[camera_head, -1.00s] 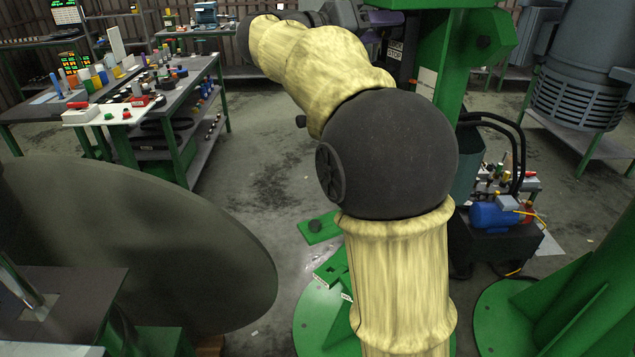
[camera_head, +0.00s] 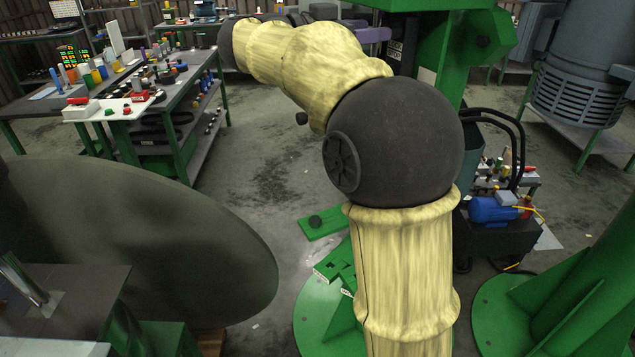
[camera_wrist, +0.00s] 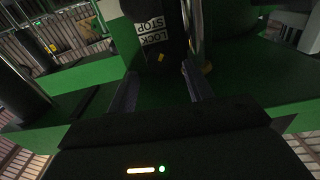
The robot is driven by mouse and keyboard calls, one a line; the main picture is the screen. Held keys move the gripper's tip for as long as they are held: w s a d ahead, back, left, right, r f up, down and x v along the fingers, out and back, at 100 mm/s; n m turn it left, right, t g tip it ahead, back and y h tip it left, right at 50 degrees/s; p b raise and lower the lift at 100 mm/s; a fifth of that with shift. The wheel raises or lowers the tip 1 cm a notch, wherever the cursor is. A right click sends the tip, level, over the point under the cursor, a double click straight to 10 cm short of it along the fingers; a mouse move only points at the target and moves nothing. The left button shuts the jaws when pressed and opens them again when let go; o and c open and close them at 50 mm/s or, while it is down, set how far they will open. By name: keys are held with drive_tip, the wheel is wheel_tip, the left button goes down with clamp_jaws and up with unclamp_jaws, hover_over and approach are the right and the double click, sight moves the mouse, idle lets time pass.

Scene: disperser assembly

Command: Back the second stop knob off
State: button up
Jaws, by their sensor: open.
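In the wrist view, my gripper (camera_wrist: 158,75) is open, with its two dark fingers apart and nothing visible between the tips. Just beyond the tips is a dark part with a white LOCK STOP label (camera_wrist: 152,32) on a green frame (camera_wrist: 225,75). A bright metal rod (camera_wrist: 187,20) stands beside the label. I cannot pick out the second stop knob for certain; the picture is dark there.
A large dark disc (camera_head: 140,240) fills the lower left. A bench with coloured parts (camera_head: 160,90) stands at the back left. A blue motor (camera_head: 492,210) with black hoses is at the right. Open floor (camera_head: 265,130) lies between the bench and the column.

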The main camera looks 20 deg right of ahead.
drive_tip(key=s+a+b, duration=0.2)
drive_tip(key=a, duration=1.3)
drive_tip(key=w+d+f+n+t+y+p, duration=0.1)
drive_tip(key=d+f+n+y, duration=0.15)
drive_tip(key=f+n, duration=0.3)
drive_tip(key=w+d+f+n+t+y+p, duration=0.1)
drive_tip(key=w+d+f+n+y, duration=0.15)
drive_tip(key=f+n, duration=0.35)
drive_tip(key=s+f+n+g+y+p, duration=0.1)
drive_tip(key=s+f+n+y, duration=0.1)
drive_tip(key=f, duration=0.6)
drive_tip(key=s+f+n+g+y+p, duration=0.1)
drive_tip(key=s+f+y, duration=0.3)
drive_tip(key=f, duration=0.4)
drive_tip(key=shift+s+f+n+y, duration=0.3)
drive_tip(key=shift+s+n, duration=0.35)
drive_tip(key=shift+s, duration=0.15)
drive_tip(key=s+a+f+y+p, duration=0.2)
drive_tip(key=s+f+y, duration=0.4)
drive_tip(key=s+f, duration=0.5)
drive_tip(key=shift+s+n, duration=0.3)
drive_tip(key=shift+s, duration=0.35)
